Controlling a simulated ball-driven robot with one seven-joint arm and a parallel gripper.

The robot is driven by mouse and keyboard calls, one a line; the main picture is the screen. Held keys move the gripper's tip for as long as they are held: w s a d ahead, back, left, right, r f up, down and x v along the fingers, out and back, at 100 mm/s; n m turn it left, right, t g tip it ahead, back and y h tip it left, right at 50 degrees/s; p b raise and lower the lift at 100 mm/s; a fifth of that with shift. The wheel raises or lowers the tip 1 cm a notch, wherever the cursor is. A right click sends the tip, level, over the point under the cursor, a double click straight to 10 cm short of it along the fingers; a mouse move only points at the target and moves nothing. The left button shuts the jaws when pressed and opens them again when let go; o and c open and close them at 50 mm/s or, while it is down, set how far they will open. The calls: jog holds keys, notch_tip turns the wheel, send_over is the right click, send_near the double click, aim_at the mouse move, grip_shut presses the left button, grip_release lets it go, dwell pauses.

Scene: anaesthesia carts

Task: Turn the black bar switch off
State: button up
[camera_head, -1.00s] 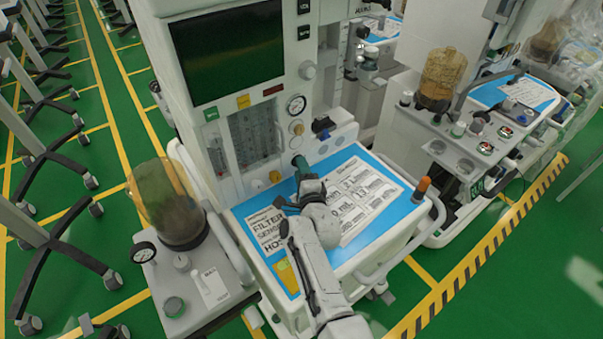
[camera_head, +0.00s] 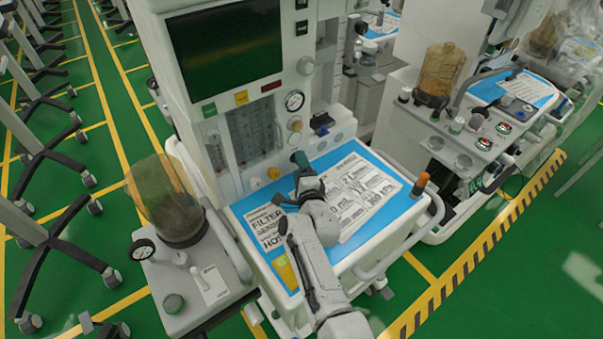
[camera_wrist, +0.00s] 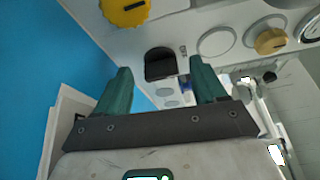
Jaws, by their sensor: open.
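A black part that looks like the bar switch (camera_wrist: 160,62) sits on the pale panel of the cart in the wrist view. It shows between my two green fingertips, a little beyond them. The picture does not clearly show its on or off position. My gripper (camera_head: 299,158) is open and empty, with its fingers apart and pointing at the panel, low on the front of the cart above the blue worktop. In the head view my gripper hides that part of the panel.
A yellow knob (camera_wrist: 125,8) and a tan knob (camera_wrist: 270,41) flank the black part in the wrist view. The worktop (camera_head: 353,150) with printed sheets lies under my arm. An orange-topped post (camera_head: 420,184) stands at its right corner. A brown canister (camera_head: 166,200) stands at left.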

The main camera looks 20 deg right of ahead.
jog(key=s+p, duration=0.1)
jog(key=s, duration=0.1)
jog(key=s+p, duration=0.2)
jog(key=s, duration=0.1)
jog(key=s+p, duration=0.1)
jog(key=s, duration=0.1)
jog(key=shift+s+a+r, duration=0.25)
jog(key=shift+a, duration=0.15)
jog(key=shift+s+a+f, duration=0.15)
jog(key=shift+s, duration=1.4)
jog(key=shift+d, duration=0.2)
